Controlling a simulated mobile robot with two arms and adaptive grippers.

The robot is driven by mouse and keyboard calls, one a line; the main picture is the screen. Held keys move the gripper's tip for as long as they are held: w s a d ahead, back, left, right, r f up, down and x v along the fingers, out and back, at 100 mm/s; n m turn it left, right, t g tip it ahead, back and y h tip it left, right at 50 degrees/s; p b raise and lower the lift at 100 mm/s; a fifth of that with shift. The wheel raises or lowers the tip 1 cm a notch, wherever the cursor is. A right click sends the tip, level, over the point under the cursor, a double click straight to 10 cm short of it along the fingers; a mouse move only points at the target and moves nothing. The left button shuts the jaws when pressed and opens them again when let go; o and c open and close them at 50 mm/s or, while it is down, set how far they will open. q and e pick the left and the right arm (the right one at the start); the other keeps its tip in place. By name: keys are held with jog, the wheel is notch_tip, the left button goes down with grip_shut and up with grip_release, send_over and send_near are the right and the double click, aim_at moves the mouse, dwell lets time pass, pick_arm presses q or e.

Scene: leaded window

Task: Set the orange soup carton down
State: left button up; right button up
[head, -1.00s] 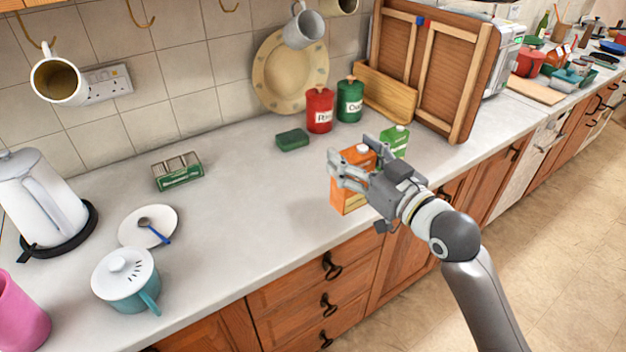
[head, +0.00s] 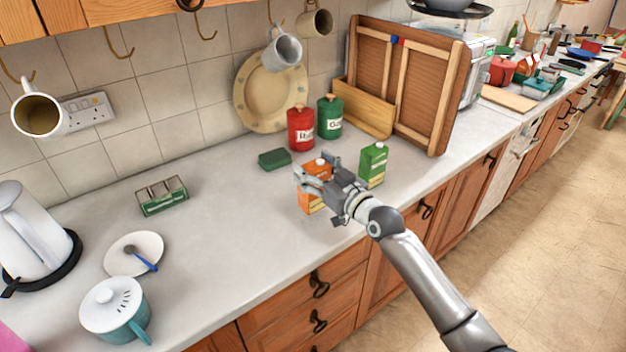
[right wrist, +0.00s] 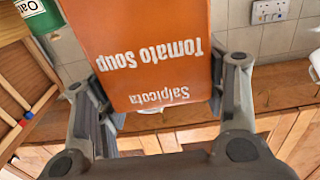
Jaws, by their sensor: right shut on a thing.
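The orange soup carton (head: 311,204) is upright over the front part of the grey counter in the head view. My right gripper (head: 316,172) is shut on it, with one finger on each side. The carton's base looks close to the counter, but I cannot tell whether it touches. In the right wrist view the carton (right wrist: 145,50) fills the middle, with its "Tomato Soup" lettering upside down between the fingers (right wrist: 165,95). My left gripper is not in view.
A green carton (head: 373,165) stands right of the orange one. A green sponge (head: 274,159), red tin (head: 301,128) and green tin (head: 329,117) are behind. The counter (head: 235,220) is clear to the left, up to a toast rack (head: 162,196) and saucer (head: 120,247).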

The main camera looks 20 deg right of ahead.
jog(key=shift+w+f, duration=0.6)
jog(key=shift+f, duration=1.6)
jog(key=shift+f, duration=0.2)
jog(key=o, duration=1.4)
jog(key=shift+r, duration=0.15)
